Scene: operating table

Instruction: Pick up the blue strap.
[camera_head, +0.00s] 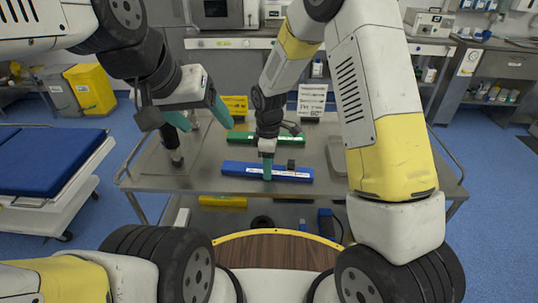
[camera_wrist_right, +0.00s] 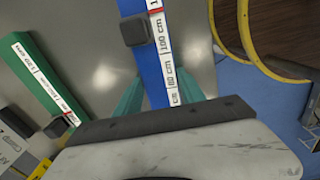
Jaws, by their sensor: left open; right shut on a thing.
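The blue strap (camera_head: 240,168) is a long flat blue bar with a white measuring label, lying across the metal table (camera_head: 205,183) near its front edge. My right gripper (camera_head: 267,170) points down with its teal fingers on either side of the strap. In the right wrist view the strap (camera_wrist_right: 150,65) runs between the two fingers (camera_wrist_right: 158,97), which close on it near the label marks. Whether it is lifted off the table cannot be told. My left gripper (camera_head: 200,113) is open and empty above the left part of the table.
A green strap (camera_head: 290,139) lies behind the blue one, and also shows in the right wrist view (camera_wrist_right: 45,72). A black microscope-like device (camera_head: 174,148) stands at the table's left. A grey tray (camera_head: 336,155) lies at the right. A blue bed (camera_head: 40,160) is at the left.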

